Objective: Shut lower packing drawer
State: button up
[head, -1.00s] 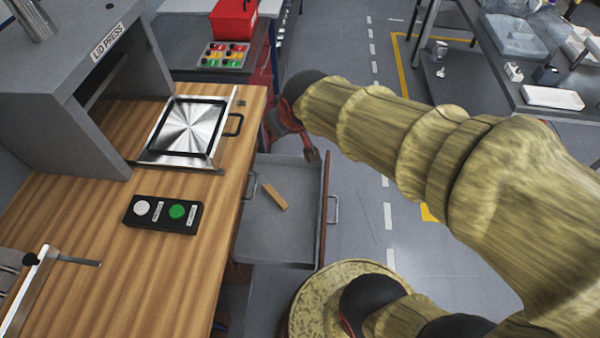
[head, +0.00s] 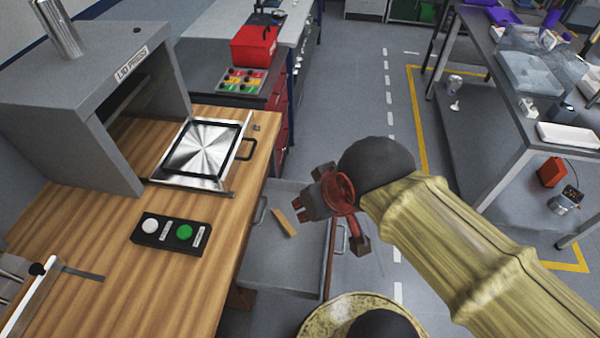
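The packing drawer (head: 278,267) is a grey open-topped drawer pulled out from under the right side of the wooden bench. A small wooden block (head: 284,223) lies inside it. Its front panel is on the right, partly hidden behind my gripper and arm. My gripper (head: 302,211), dark grey and red, is above the drawer's front edge, and it looks apart from the panel. Its fingers point left and look spread slightly, but whether they are open is hard to tell.
The wooden bench (head: 215,270) carries a lid press (head: 110,90), a metal plate tray (head: 203,150) and a black button box (head: 170,233). A red toolbox (head: 253,46) stands farther back. Grey floor is clear right of the drawer.

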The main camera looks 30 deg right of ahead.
aim_at(274, 261)
jog(key=k+l+u, duration=0.1)
jog(key=l, duration=0.25)
jog(key=k+l+u, duration=0.1)
jog(key=l, duration=0.25)
jog(key=k+l+u, duration=0.1)
jog(key=k+l, duration=0.15)
jog(key=l, duration=0.1)
